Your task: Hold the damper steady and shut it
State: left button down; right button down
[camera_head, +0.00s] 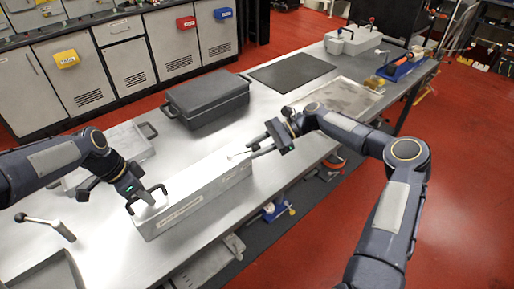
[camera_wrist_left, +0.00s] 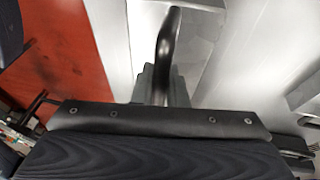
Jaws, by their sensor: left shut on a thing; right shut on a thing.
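The damper (camera_head: 200,195) is a long pale grey box lying lengthwise on the metal table, with a label on its front side. A black handle (camera_head: 160,187) stands on its left end. My left gripper (camera_head: 143,195) is shut on this handle. In the left wrist view the black handle (camera_wrist_left: 167,45) runs up from between my left fingers (camera_wrist_left: 161,88). A thin lever (camera_head: 240,155) with a light tip shows at the damper's right end. My right gripper (camera_head: 262,148) is at that end, shut on the lever; its fingertips are small and partly hidden.
A dark grey case (camera_head: 205,100) stands behind the damper. A shallow metal tray (camera_head: 335,98) and a black mat (camera_head: 291,72) lie further right. A lever with a black knob (camera_head: 45,225) stands at left.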

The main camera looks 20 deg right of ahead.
pick_arm(q)
jog(key=shift+f, duration=0.2)
pick_arm(e)
jog(key=shift+d+f, duration=0.1)
jog(key=shift+f, duration=0.1)
jog(key=c, duration=1.1)
grip_release()
jog(key=shift+r, duration=0.1)
jog(key=shift+c, duration=0.2)
jog(key=v, duration=1.2)
pick_arm(q)
jog(key=c, duration=1.4)
grip_release()
jog(key=shift+w, duration=0.15)
jog(key=shift+o, duration=0.2)
jog(key=shift+r, duration=0.15)
